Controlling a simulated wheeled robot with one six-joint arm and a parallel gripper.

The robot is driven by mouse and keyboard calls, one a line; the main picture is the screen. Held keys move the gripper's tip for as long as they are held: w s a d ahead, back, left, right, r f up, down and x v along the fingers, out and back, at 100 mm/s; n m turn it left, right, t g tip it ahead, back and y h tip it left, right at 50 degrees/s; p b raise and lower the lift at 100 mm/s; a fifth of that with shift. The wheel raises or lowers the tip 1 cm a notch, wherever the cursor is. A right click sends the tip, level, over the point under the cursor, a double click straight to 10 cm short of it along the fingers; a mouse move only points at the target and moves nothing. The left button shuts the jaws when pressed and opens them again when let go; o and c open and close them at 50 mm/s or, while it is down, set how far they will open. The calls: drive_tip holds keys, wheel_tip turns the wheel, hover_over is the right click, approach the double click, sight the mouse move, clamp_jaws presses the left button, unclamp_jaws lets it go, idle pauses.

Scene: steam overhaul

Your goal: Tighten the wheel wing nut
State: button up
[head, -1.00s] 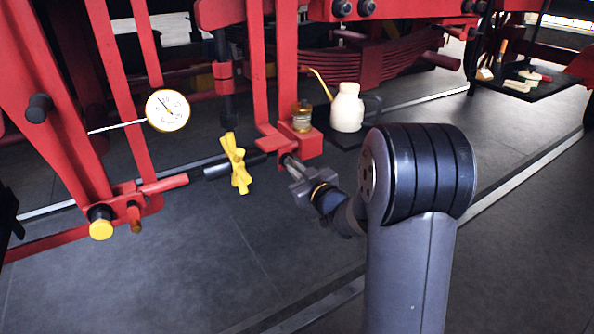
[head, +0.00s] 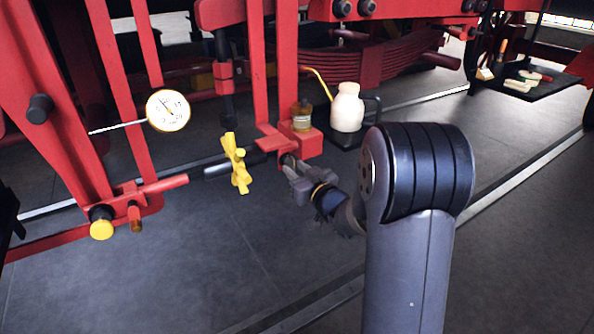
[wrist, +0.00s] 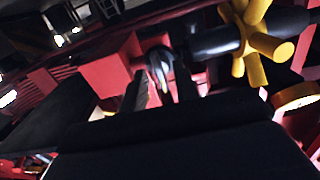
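A yellow spoked piece (head: 238,163), which looks like the wheel wing nut, sits around a dark horizontal rod (head: 215,170). In the wrist view the yellow piece (wrist: 250,42) is at the upper right, with several stubby arms. My gripper (head: 288,165) is to its right, apart from it, just below a red block. In the wrist view my two dark fingers (wrist: 160,88) stand apart. A dark rounded part with a pale streak (wrist: 160,62) shows beyond and between their tips. Whether the fingers touch it cannot be told.
A red block (head: 302,143) carries a small amber cup (head: 302,116) above my gripper. A cream oil can (head: 347,108) stands behind. A dial gauge (head: 168,110) and a yellow-capped knob (head: 101,224) are at left. The floor below is clear.

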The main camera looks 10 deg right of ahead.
drive_tip(key=v, duration=1)
drive_tip(key=shift+s, duration=0.4)
drive_tip(key=shift+w, duration=0.15)
drive_tip(key=x, duration=1)
drive_tip(key=shift+w, duration=0.4)
drive_tip(key=shift+s+n, duration=0.1)
drive_tip(key=shift+n, duration=0.7)
